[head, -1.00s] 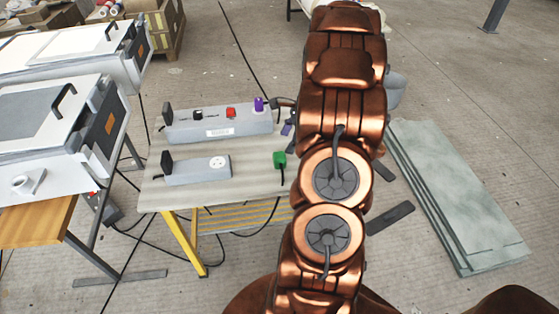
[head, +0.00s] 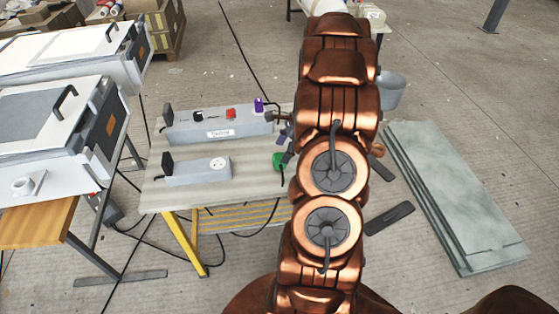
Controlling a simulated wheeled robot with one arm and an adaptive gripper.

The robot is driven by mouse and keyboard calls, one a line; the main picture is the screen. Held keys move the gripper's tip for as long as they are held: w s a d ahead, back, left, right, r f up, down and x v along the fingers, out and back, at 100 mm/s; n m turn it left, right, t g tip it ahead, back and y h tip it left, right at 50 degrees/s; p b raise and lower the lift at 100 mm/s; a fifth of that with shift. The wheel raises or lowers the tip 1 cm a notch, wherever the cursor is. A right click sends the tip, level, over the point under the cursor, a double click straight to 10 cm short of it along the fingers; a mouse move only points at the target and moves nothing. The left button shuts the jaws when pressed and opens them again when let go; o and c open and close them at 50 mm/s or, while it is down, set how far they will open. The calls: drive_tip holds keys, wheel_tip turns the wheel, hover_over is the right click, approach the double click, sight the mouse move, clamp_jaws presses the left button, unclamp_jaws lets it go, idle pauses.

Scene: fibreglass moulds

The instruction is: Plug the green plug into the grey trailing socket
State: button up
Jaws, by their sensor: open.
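The green plug (head: 278,160) sits near the right edge of the pale bench top (head: 240,180), its dark cable hanging off the edge. The grey trailing socket (head: 190,172) lies to its left, with one round white outlet (head: 218,164) empty on top and a black block at its left end. My gripper (head: 285,146) is open, close behind and above the green plug. My arm hides part of the gripper, and I cannot tell whether a finger touches the plug.
A longer grey socket box (head: 180,134) behind holds black, red (head: 231,113) and purple (head: 259,105) plugs. White machines (head: 50,130) stand at the left. Greenish sheets (head: 455,195) lie on the floor at the right. A grey bucket (head: 391,88) stands behind my arm.

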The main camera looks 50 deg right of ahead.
sight(280, 156)
drive_tip(key=shift+p+x, duration=0.35)
drive_tip(key=shift+x, duration=1.65)
drive_tip(key=shift+d, duration=0.15)
drive_tip(key=c, duration=1.2)
